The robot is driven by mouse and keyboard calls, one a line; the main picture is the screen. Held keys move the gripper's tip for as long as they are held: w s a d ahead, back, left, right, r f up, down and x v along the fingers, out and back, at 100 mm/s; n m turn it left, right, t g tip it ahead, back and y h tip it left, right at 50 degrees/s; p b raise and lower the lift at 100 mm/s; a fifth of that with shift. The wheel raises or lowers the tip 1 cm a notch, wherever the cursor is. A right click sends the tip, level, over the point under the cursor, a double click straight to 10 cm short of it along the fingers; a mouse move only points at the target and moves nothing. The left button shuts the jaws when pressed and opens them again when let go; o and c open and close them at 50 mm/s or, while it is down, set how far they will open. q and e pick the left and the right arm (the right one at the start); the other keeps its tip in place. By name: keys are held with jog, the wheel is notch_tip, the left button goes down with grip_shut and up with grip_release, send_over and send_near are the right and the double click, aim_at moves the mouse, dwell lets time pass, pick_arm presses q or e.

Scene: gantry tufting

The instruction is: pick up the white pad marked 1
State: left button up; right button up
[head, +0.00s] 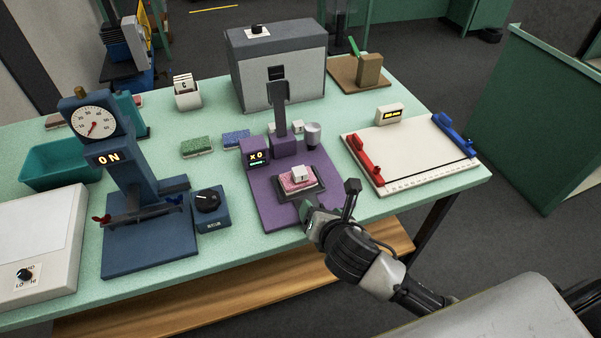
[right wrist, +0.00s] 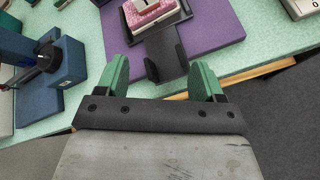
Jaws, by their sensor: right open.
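No numeral 1 is readable on any pad in these views. A pink pad (head: 299,184) with a small white block (head: 300,173) on top sits in a dark tray on the purple machine (head: 265,198). In the right wrist view the pink pad (right wrist: 152,14) shows at the top edge, cut off, in the dark tray (right wrist: 165,55), whose handle points toward me. My right gripper (right wrist: 161,78) is open and empty, its green fingers spread to either side of the handle's line. In the head view my right gripper (head: 318,212) is just in front of the tray. My left gripper is not in view.
A blue dial press (head: 130,185) and dial box (head: 210,208) stand left. A white board (head: 415,150) with red and blue handles lies right. A white card holder (head: 187,98) stands behind.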

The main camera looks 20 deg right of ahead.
aim_at(301, 174)
jog(key=n, duration=0.2)
jog(key=w+r+n+t, duration=0.1)
jog(key=n, duration=0.1)
jog(key=w+r+n, duration=0.1)
jog(key=shift+a+n, duration=0.25)
jog(key=shift+n, duration=0.15)
jog(key=shift+w+f+t, duration=0.1)
jog(key=shift+w+t, duration=0.2)
jog(key=shift+w, duration=0.05)
jog(key=x, duration=0.5)
jog(key=shift+w+a+p, duration=0.1)
jog(key=shift+w+p, duration=0.05)
jog(key=shift+p, duration=0.25)
jog(key=x, duration=0.2)
jog(key=p+x, duration=0.1)
jog(key=x, duration=0.1)
jog(key=shift+w+r, duration=0.2)
jog(key=shift+r, duration=0.15)
jog(key=shift+w+f, duration=0.25)
jog(key=shift+w, duration=0.25)
jog(key=c, duration=1)
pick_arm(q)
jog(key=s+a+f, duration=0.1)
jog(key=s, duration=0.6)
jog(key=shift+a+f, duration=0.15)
pick_arm(e)
jog(key=shift+r, duration=0.15)
